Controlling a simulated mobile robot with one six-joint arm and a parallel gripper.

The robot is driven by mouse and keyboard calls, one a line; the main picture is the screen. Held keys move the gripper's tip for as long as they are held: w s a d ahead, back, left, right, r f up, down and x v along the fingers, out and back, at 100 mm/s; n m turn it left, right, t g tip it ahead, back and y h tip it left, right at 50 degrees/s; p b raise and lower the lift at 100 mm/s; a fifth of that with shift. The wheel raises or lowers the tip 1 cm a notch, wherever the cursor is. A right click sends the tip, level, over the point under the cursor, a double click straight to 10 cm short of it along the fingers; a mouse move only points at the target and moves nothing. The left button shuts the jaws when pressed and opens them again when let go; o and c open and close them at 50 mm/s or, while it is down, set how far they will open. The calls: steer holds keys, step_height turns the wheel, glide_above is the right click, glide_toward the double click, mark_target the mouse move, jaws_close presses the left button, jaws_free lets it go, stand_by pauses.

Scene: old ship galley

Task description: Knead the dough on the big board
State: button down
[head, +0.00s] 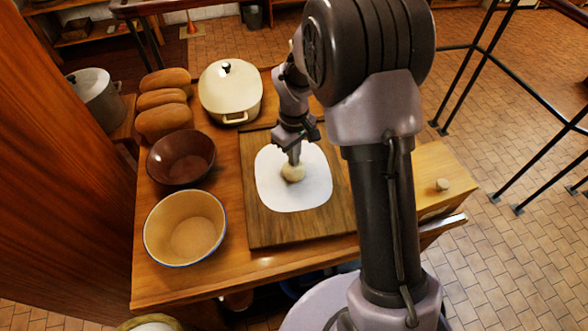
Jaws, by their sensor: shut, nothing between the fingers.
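The dough (292,172) is a small pale lump on a white sheet (310,195). The sheet lies on the big wooden board (285,232) on the table. My gripper (294,160) points down with its fingers shut and empty. Its tips are at the top of the dough and appear to touch it. The exact contact is too small to tell. The fingers hide part of the dough's far side.
A brown bowl (181,158) and a cream bowl (186,228) stand left of the board. Several loaves (165,122) and a lidded cream pot (231,92) stand behind them on the table (165,285). My arm hides the board's right side.

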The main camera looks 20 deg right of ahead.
steer(key=shift+s+f, duration=0.1)
steer(key=shift+r+p, duration=0.7)
steer(key=shift+r, duration=0.1)
steer(key=shift+f, duration=0.25)
steer(key=shift+f+b, duration=0.45)
steer(key=shift+b, duration=0.1)
steer(key=shift+f, duration=0.15)
stand_by(0.3)
steer(key=shift+r+p, duration=0.6)
steer(key=shift+r, duration=0.1)
